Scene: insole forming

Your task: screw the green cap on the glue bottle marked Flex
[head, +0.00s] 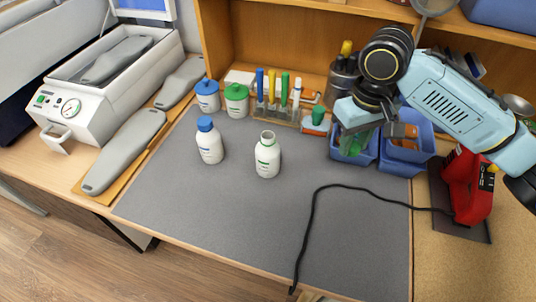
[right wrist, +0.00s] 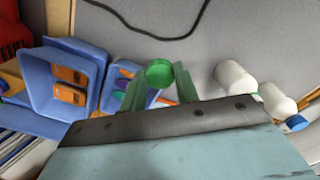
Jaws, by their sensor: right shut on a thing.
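The white glue bottle with the bare neck and a green label mark (head: 268,158) stands upright on the grey mat. It also shows in the right wrist view (right wrist: 233,77). Its lettering is too small to read. My right gripper (head: 357,141) is above the blue bins, right of and apart from the bottle. In the right wrist view its green fingers are shut on the round green cap (right wrist: 160,73), held at the fingertips. The cap is hard to make out in the head view. My left gripper is not in view.
A blue-capped white bottle (head: 210,143) stands left of the open one. Blue-lidded (head: 207,97) and green-lidded (head: 236,101) jars and a marker rack (head: 272,113) are behind. A black cable (head: 315,205) crosses the grey mat (head: 220,220), whose front is otherwise clear.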

